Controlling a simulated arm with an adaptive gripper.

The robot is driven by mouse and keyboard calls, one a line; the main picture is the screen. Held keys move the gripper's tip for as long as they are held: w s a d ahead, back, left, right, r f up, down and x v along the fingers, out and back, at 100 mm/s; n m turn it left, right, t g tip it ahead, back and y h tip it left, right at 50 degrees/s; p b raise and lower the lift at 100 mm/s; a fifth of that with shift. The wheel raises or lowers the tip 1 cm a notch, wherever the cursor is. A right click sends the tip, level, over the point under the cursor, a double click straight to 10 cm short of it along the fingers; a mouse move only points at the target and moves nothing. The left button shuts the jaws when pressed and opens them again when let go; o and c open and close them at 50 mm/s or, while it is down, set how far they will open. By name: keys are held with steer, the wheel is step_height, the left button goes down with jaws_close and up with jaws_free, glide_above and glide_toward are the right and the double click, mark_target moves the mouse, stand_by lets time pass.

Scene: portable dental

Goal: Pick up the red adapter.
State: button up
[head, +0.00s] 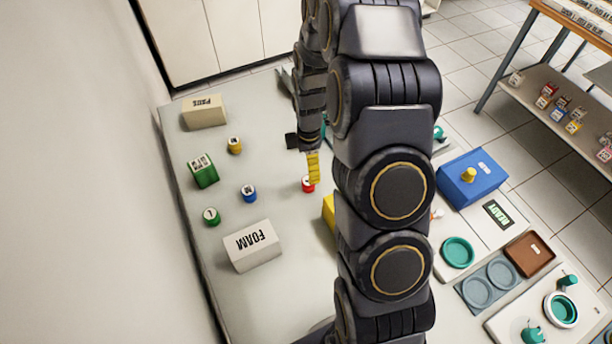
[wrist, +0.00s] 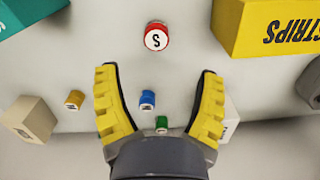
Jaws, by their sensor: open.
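The red adapter (wrist: 156,36) is a short cylinder with a white top marked "S". It stands on the pale worktop in the wrist view, centred ahead of and beyond the fingertips. It also shows in the head view (head: 308,188), partly covered by a yellow finger. My gripper (wrist: 157,70) is open, with its yellow fingers spread wide and nothing between the tips. In the head view my gripper (head: 313,178) points down close to the red adapter. I cannot tell the exact gap there.
A yellow "STRIPS" box (wrist: 272,28) stands right of the adapter. Yellow (head: 235,146), blue (head: 249,194) and green (head: 211,216) adapters stand to the left in the head view. A FOAM box (head: 252,247) stands nearer. My arm hides part of the worktop.

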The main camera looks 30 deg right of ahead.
mark_target(309, 184)
steer(key=shift+d+f, duration=0.15)
steer(key=shift+f, duration=0.25)
step_height(309, 184, down, 8)
steer(key=shift+w+r, duration=0.15)
steer(key=shift+r, duration=0.05)
steer(key=c, duration=1.2)
